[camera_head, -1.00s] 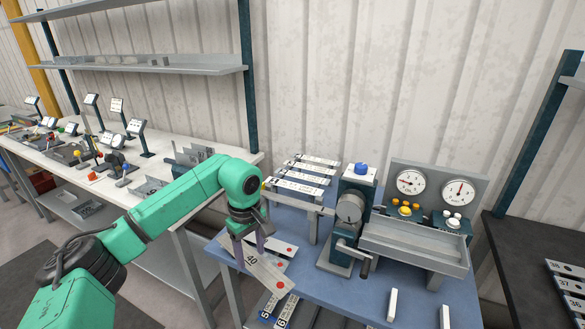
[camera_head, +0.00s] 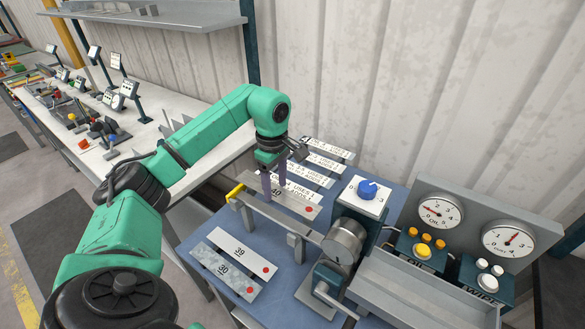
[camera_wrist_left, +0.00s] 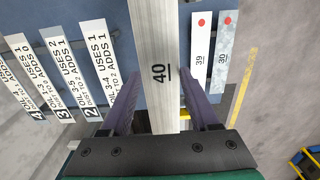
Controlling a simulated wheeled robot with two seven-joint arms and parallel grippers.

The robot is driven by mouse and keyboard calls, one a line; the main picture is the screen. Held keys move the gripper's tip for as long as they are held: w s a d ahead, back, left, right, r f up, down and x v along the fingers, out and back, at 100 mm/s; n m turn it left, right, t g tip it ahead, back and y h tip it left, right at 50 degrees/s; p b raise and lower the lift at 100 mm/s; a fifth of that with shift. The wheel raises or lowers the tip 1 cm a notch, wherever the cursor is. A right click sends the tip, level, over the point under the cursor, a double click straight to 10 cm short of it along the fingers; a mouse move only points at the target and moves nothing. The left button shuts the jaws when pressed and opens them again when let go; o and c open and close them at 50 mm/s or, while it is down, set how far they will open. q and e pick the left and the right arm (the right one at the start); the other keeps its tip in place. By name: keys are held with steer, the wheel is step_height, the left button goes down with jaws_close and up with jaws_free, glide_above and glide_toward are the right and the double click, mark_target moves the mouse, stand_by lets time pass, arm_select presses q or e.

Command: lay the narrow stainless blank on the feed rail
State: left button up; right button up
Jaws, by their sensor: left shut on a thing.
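My left gripper (camera_head: 274,186) is shut on a brushed-metal blank marked 40 (camera_head: 296,202), with a red dot at its right end. The blank shows large in the left wrist view (camera_wrist_left: 158,40), between the two fingers. The feed rail (camera_head: 270,209) is a grey bar with a yellow piece at its left end, running to the crank machine. The blank is at or just behind the rail; I cannot tell if they touch. Blanks 39 (camera_head: 240,252) and 30 (camera_head: 222,268) lie side by side on the blue table. My right gripper is out of view.
Several lettered strips (camera_head: 322,162) lie on a rack behind the blank. The crank machine (camera_head: 343,243) with a blue knob (camera_head: 367,188) stands right of the rail. A gauge panel (camera_head: 470,225) and grey tray (camera_head: 415,295) are further right. Bare blue table (camera_head: 205,222) lies at front left.

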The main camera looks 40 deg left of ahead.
mark_target(273, 212)
arm_select(q)
steer(key=shift+f, duration=0.15)
steer(key=shift+s+f+b, duration=0.25)
steer(key=shift+s+b, duration=0.65)
steer(key=shift+s, duration=0.3)
steer(key=shift+s+f+b, duration=0.25)
steer(key=shift+f+b, duration=0.6)
steer(key=shift+b, duration=0.05)
steer(key=f, duration=0.1)
steer(key=w+f+b, duration=0.1)
steer(key=f, duration=0.1)
steer(key=shift+w+b, duration=0.25)
steer(key=shift+b, duration=0.05)
steer(key=shift+s+f, duration=0.1)
steer(key=shift+s, duration=0.3)
steer(key=shift+w, duration=0.15)
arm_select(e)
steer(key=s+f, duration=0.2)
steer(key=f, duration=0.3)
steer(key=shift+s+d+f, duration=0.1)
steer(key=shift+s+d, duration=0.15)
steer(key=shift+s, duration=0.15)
